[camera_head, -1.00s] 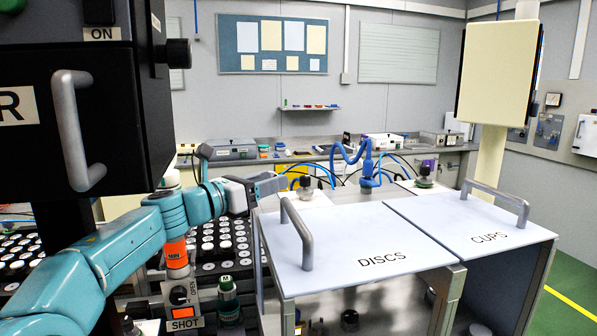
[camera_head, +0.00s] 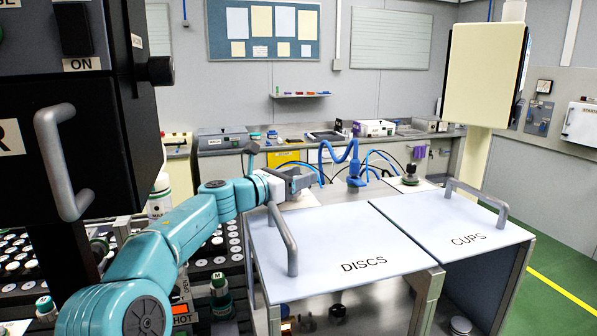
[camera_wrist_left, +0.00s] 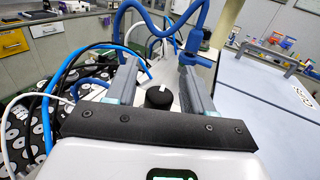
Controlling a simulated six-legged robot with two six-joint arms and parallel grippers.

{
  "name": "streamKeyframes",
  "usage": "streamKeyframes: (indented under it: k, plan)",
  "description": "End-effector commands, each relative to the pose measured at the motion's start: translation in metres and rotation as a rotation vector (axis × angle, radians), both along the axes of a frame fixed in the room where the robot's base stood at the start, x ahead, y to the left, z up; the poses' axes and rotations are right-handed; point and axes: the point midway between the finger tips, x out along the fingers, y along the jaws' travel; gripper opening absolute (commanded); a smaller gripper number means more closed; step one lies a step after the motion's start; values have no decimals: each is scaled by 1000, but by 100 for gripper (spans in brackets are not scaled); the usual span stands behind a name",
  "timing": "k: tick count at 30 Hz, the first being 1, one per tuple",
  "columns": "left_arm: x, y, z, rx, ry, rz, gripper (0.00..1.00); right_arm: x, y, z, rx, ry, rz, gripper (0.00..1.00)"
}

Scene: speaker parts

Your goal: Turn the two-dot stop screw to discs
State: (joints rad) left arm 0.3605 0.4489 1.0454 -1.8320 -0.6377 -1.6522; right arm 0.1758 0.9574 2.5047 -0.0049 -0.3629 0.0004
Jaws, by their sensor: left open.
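My left gripper (camera_head: 302,181) reaches over the back left corner of the DISCS lid (camera_head: 335,240). In the left wrist view its two fingers (camera_wrist_left: 158,88) are apart. A black knob with a white mark (camera_wrist_left: 158,97) shows between them, and I cannot tell whether they touch it. In the head view the gripper hides this knob. A second black knob on a stand (camera_head: 410,172) is behind the CUPS lid (camera_head: 450,222). I cannot make out dots on either knob. My right gripper is not in view.
Grey handles rise from the DISCS lid (camera_head: 283,240) and the CUPS lid (camera_head: 478,195). A blue bent arm (camera_head: 353,165) and blue hoses stand behind. A black cabinet with a handle (camera_head: 62,160) is at left, above racks of white-topped pieces (camera_head: 215,258).

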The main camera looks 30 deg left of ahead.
Motion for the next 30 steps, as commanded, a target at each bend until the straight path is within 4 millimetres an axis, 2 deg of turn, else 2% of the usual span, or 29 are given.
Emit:
streamKeyframes:
  k: [7,8,12,16,23,30]
  plan:
    - [1,0,0,1,0,1,52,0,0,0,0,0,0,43]
    - [1,0,0,1,0,1,46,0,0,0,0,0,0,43]
    - [1,0,0,1,0,1,1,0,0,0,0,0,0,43]
    - [1,0,-1,1,-1,6,1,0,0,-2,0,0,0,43]
    - [2,1,-2,1,-2,114,1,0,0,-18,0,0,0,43]
    - [2,2,1,1,-1,136,1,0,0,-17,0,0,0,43]
